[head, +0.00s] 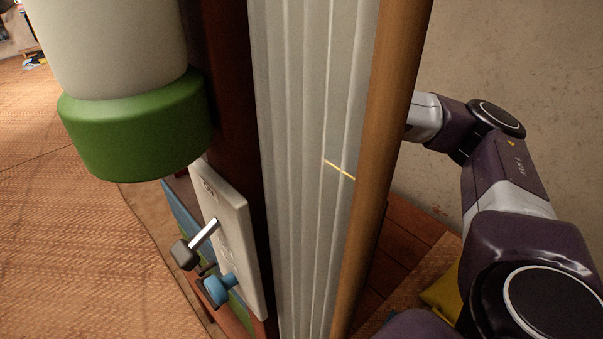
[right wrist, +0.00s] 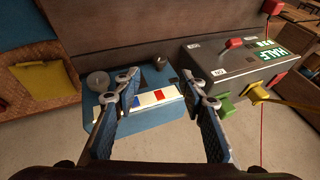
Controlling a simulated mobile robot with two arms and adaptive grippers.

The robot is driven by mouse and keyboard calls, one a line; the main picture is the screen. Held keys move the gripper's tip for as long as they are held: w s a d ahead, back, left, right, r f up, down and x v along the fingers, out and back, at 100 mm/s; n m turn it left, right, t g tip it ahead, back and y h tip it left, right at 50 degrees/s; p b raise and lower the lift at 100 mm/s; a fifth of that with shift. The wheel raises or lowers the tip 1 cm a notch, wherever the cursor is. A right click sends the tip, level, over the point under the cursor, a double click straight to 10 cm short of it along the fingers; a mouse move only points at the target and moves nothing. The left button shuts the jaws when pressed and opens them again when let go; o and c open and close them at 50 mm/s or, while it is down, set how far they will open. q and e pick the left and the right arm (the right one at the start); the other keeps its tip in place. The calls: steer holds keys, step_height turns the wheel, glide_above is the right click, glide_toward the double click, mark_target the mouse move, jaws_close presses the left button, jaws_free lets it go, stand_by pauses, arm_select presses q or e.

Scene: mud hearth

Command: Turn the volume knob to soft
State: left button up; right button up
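In the right wrist view a blue box (right wrist: 150,122) has a round grey knob (right wrist: 97,80) at its far left and a small dark knob (right wrist: 160,63) at its back. A pale strip with red and blue blocks (right wrist: 158,98) crosses its top. I cannot tell which knob sets the volume. My right gripper (right wrist: 160,88) is open and empty, its fingers spread over the box; whether they touch it is unclear. In the head view my right gripper is hidden behind a wooden post, and my left gripper is out of view.
In the right wrist view a grey box (right wrist: 235,72) with a red lever and a "HALF" display stands right of the blue box. In the head view, a wooden post (head: 385,150), a pale ribbed panel (head: 305,150) and a white switch plate (head: 240,235) stand close in front.

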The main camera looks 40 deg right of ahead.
steer(key=shift+v, duration=1.15)
steer(key=shift+a, duration=0.1)
